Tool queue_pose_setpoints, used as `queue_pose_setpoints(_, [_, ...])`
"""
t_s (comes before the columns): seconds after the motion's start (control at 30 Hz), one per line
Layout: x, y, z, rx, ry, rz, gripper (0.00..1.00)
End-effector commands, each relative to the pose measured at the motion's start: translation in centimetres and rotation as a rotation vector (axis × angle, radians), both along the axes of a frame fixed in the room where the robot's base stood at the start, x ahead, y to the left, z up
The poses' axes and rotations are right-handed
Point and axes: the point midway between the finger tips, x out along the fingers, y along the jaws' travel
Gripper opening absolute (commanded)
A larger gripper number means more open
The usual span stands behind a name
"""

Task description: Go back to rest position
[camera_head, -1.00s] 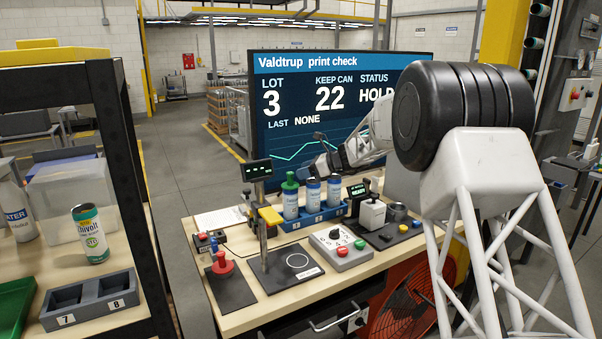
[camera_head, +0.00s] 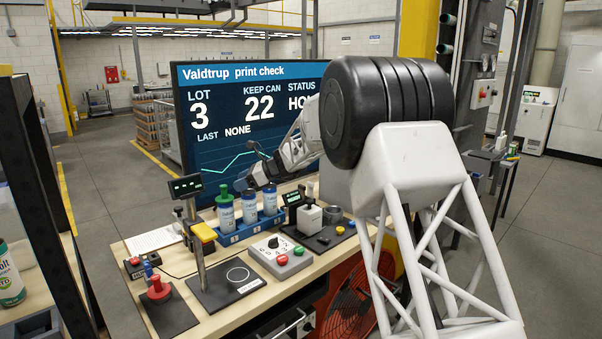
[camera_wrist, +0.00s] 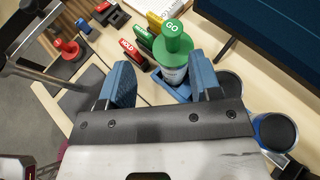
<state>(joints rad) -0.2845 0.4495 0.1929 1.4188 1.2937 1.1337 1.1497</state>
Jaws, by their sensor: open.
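In the wrist view my gripper (camera_wrist: 162,80) is open, with its two blue finger pads apart. A green knob marked GO (camera_wrist: 172,38) shows between and beyond the pads; I see no contact. In the head view my gripper (camera_head: 256,174) is small and partly blurred, above the row of cans. The green knob (camera_head: 223,190) appears over the left can (camera_head: 226,214) in the blue rack (camera_head: 232,239). Two more cans (camera_head: 249,208) stand beside it.
A large screen (camera_head: 225,125) stands behind the bench. A stand with a small display (camera_head: 186,187), a red-knobbed stamp (camera_head: 158,288) and a dial box (camera_head: 281,256) share the bench. A dark-framed shelf (camera_head: 40,200) is at left. Open floor (camera_head: 545,230) lies at right.

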Motion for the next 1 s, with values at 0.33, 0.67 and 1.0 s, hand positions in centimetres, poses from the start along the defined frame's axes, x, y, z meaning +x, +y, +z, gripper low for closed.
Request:
queue_pose_setpoints(0.33, [-5.9,-6.0,3.5,-0.128,-0.165,0.076,0.58])
queue_pose_setpoints(0.67, [-12.6,-12.1,6.0,-0.266,-0.330,0.172,0.58])
queue_pose_setpoints(1.0, [-20.1,-18.2,7.5,-0.407,-0.484,0.289,0.58])
